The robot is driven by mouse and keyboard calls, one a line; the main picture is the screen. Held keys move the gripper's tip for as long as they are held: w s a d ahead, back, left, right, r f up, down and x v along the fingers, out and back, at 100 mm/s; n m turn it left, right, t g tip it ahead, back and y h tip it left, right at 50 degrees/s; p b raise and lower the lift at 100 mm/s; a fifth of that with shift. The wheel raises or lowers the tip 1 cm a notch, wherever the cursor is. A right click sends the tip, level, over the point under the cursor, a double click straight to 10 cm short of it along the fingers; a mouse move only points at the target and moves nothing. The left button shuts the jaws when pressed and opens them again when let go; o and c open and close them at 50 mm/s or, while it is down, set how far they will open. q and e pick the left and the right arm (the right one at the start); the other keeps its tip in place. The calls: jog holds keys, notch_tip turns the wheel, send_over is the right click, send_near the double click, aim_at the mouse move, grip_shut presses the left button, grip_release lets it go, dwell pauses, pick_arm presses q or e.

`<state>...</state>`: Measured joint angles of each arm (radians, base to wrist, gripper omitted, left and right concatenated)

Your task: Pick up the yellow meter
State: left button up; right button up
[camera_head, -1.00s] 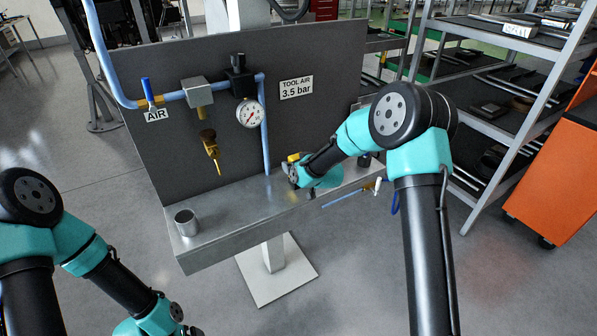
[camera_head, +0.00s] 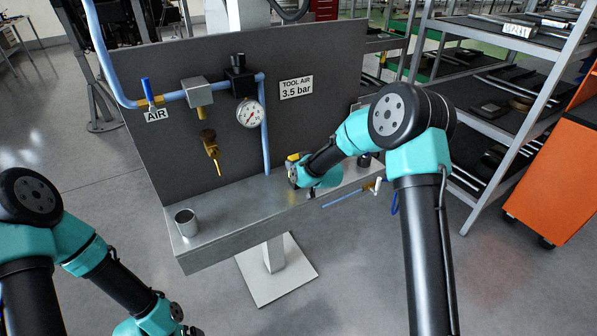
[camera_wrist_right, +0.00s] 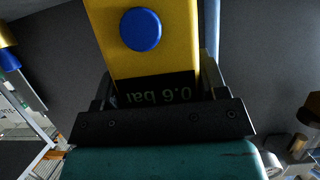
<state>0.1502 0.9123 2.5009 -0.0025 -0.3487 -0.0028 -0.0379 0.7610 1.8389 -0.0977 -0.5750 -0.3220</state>
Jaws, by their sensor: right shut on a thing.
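The yellow meter (camera_wrist_right: 140,40) fills the top middle of the right wrist view. It has a round blue button and a dark display that reads 0.6 bar upside down. My right gripper (camera_wrist_right: 155,95) is shut on it, with a finger on each side. In the head view only a small yellow part of the meter (camera_head: 292,157) shows beside my right wrist, over the bench ledge; the wrist hides the rest. I cannot tell whether it touches the ledge. My left arm is at the lower left, and its gripper is outside the picture.
The grey panel carries a blue air pipe, a round gauge (camera_head: 250,114), a brass nozzle (camera_head: 211,150) and a TOOL AIR 3.5 bar label (camera_head: 296,87). A metal cup (camera_head: 187,222) stands on the left of the ledge (camera_head: 240,205). The ledge between cup and right gripper is clear.

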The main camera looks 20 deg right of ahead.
aim_at(296, 154)
jog(key=shift+c, duration=1)
jog(key=shift+r, duration=0.1)
jog(key=shift+r, duration=1.45)
jog(key=shift+s+r, duration=0.2)
jog(key=shift+r, duration=0.15)
jog(key=s+a+r, duration=0.1)
jog(key=s+a, duration=0.3)
jog(key=s, duration=1.1)
jog(key=shift+a+r, duration=0.15)
jog(key=shift+a, duration=0.05)
jog(key=w+d, duration=0.1)
jog(key=w, duration=0.4)
jog(key=w+d+f, duration=0.1)
jog(key=w+d, duration=0.1)
jog(key=w, duration=0.3)
jog(key=w+d+f, duration=0.1)
jog(key=w, duration=0.4)
jog(key=shift+w+d, duration=0.2)
jog(key=shift+f, duration=0.15)
jog(key=shift+f, duration=1.2)
